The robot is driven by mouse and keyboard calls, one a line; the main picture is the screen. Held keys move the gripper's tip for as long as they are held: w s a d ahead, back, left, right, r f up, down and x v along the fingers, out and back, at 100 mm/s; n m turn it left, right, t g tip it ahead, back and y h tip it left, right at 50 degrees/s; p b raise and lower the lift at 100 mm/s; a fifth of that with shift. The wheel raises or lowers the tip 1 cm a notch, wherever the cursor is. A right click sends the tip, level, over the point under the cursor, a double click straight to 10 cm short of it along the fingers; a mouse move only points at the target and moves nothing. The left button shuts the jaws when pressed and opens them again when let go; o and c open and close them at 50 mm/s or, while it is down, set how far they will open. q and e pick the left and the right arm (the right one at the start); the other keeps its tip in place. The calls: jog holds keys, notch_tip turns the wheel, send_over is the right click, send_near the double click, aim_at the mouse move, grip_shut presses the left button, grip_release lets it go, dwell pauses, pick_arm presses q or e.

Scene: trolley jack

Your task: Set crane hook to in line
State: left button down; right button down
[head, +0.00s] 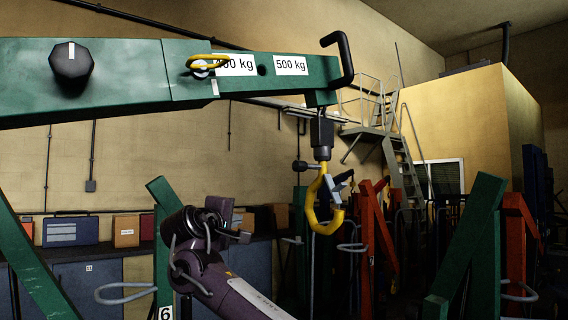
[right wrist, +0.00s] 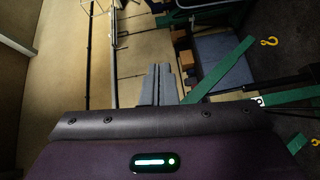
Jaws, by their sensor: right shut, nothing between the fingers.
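The yellow crane hook (head: 325,205) hangs below the tip of the green boom (head: 120,85) in the head view, from a dark block (head: 321,130). A grey latch piece shows at its opening on the right. My right gripper (head: 246,237) is shut and empty, to the left of the hook and a little lower in the picture, apart from it. Its grey fingers (right wrist: 158,85) lie together in the right wrist view. A small yellow hook (right wrist: 269,41) shows at upper right there; I cannot tell if it is the same one. My left gripper is not in view.
The boom carries a black knob (head: 72,61), a yellow ring pin (head: 205,65) and a black bent handle (head: 340,58). Green posts (head: 470,250) and red frames (head: 375,230) stand at right. Cabinets with boxes (head: 126,230) line the back wall.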

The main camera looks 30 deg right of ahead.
jog(key=s+r+m+h, duration=0.2)
jog(key=s+r, duration=0.6)
jog(key=r, duration=0.5)
jog(key=shift+s+d+r+g, duration=0.2)
jog(key=shift+d+g, duration=0.1)
jog(key=shift+d, duration=0.05)
jog(key=shift+w, duration=0.1)
jog(key=p+x, duration=0.9)
jog(key=x, duration=0.1)
jog(key=s, duration=0.2)
jog(key=s+d+f, duration=0.1)
jog(key=s, duration=0.1)
